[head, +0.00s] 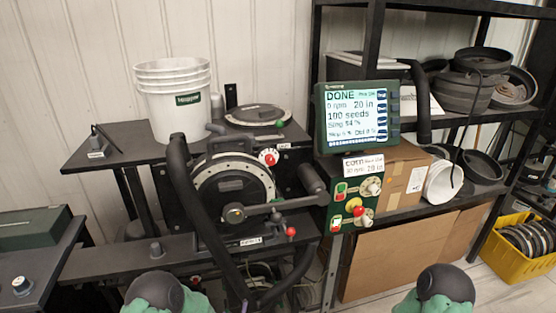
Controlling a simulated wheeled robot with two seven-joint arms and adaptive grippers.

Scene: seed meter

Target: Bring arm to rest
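Parts of my two arms show at the bottom edge, dark rounded joints with green links, one left of the middle and one at the right. Neither gripper's fingers can be seen, so both grippers are outside the view. The seed meter (236,185), a round metal-rimmed disc housing with a red knob, stands on the dark bench behind my arms. The green monitor (357,117) right of it reads "DONE", "0 rpm", "20 in" and "100 seeds". My visible arm parts appear in front of the bench, and I see no contact with it.
A white bucket stack (175,98) stands on the bench's upper shelf. A control panel (358,196) with buttons sits below the monitor. A dark shelf rack (455,118) holds pots and boxes. A yellow crate (518,250) of discs stands at far right. A green box (34,227) is at left.

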